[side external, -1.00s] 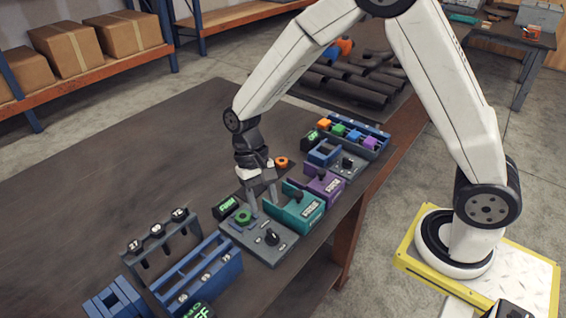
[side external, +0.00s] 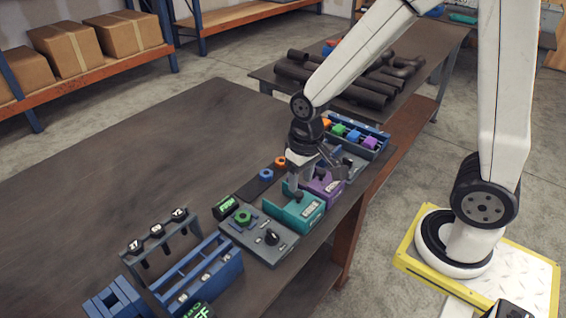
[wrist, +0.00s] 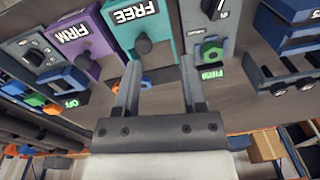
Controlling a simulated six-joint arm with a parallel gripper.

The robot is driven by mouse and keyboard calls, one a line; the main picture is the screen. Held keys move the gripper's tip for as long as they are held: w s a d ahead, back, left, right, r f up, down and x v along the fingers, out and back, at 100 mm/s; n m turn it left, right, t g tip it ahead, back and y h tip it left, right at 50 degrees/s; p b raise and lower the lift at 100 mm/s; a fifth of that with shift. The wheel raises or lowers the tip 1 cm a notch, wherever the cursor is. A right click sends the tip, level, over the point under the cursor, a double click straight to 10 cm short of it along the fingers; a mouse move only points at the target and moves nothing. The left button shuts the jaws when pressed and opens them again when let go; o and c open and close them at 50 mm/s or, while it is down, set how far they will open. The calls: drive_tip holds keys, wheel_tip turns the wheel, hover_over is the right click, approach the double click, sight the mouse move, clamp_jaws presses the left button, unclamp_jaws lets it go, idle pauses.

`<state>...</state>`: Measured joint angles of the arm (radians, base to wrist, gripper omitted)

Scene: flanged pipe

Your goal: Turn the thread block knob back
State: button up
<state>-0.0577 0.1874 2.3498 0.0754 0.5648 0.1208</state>
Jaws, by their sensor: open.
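A grey block (side external: 262,242) holds a green hex nut (side external: 242,217) and a black knob (side external: 271,237).
A purple block (side external: 324,190) reading "FIRM" stands close beyond the teal one. Further on is a blue tray (side external: 375,145) of coloured pieces. A blue ring (side external: 266,175) and an orange ring (side external: 281,161) lie behind.

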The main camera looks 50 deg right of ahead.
drive_tip(key=shift+s+d+r+n+t, duration=0.25)
drive_tip(key=shift+s+d+n+t, duration=0.1)
drive_tip(key=shift+s+d+t, duration=0.35)
drive_tip(key=shift+s+d+r+n+t, duration=0.25)
drive_tip(key=shift+s+d+n+t, duration=0.25)
drive_tip(key=shift+s, duration=0.35)
drive_tip(key=m+g, duration=0.3)
drive_tip(key=m, duration=0.1)
hover_over(272, 233)
wheel_tip(272, 233, down, 4)
drive_tip(key=shift+r, duration=0.1)
drive_tip(key=shift+f, duration=3.9)
clamp_jaws()
